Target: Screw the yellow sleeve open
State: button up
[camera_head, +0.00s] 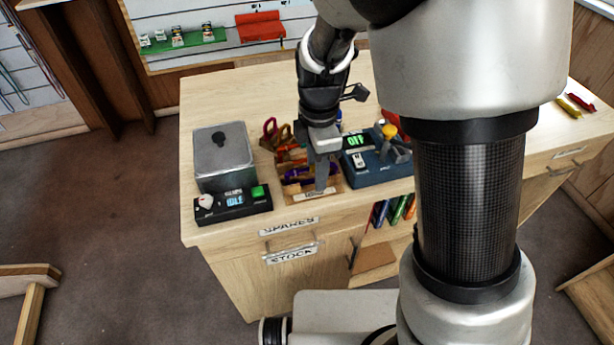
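My gripper (322,178) points down over a wooden tray (331,196) on the bench. Its grey fingers show as one narrow shape, so I cannot tell whether they are apart or hold anything. Several coloured pieces of gear, red, orange and purple (297,172), lie in the tray, partly hidden by the gripper. I cannot make out a yellow sleeve among them. A round yellow part (389,131) shows on top of the blue device (378,172) to the right of the gripper; I cannot tell whether it is a sleeve.
A grey metal box (223,158) stands left of the tray, behind a black control unit (233,204) with a green button.

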jog(key=shift+f+b, duration=0.5)
jog(key=shift+f, duration=0.25)
jog(key=shift+w+a, duration=0.15)
jog(key=shift+w, duration=0.4)
jog(key=shift+w+a, duration=0.15)
jog(key=shift+w, duration=0.4)
jog(key=shift+r, duration=0.1)
jog(key=shift+s+r+p, duration=0.2)
jog(key=shift+r+p, duration=0.25)
jog(key=shift+r, duration=0.3)
jog(key=shift+s+r+p, duration=0.2)
jog(key=shift+r+p, duration=0.25)
jog(key=shift+r, duration=0.25)
jog(key=shift+s+d+f, duration=0.1)
jog(key=shift+s+d, duration=0.1)
jog(key=shift+s, duration=0.55)
